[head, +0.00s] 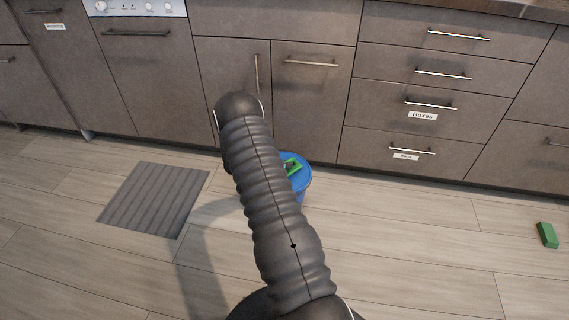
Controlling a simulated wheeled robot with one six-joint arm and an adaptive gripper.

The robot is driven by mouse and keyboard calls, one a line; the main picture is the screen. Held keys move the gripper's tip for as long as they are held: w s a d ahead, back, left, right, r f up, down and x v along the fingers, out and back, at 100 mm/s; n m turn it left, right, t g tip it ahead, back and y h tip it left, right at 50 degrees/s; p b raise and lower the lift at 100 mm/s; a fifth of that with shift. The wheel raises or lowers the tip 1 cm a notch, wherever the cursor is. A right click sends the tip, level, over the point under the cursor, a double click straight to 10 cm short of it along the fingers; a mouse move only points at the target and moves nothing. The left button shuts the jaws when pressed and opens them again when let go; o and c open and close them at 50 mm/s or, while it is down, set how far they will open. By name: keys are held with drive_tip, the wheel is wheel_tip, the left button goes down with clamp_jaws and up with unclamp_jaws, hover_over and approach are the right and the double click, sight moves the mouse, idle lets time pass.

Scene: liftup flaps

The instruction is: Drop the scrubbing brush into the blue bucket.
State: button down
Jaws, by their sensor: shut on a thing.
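The blue bucket (304,184) stands on the floor in front of the cabinets, partly hidden behind my arm. A green thing (292,166) shows at the bucket's top, just right of my arm. It may be the scrubbing brush, but most of it is hidden. I cannot tell whether it is inside the bucket or above it. My arm reaches forward from the bottom and covers the left part of the bucket. My gripper is hidden behind the arm, so its hold does not show.
A green block (547,235) lies on the floor at the far right. A grey ribbed mat (156,198) lies to the left. Closed cabinets and drawers (425,95) line the back. The wooden floor right of the bucket is clear up to the green block.

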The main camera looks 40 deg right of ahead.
drive_tip(key=c, duration=1)
unclamp_jaws()
drive_tip(key=v, duration=1.2)
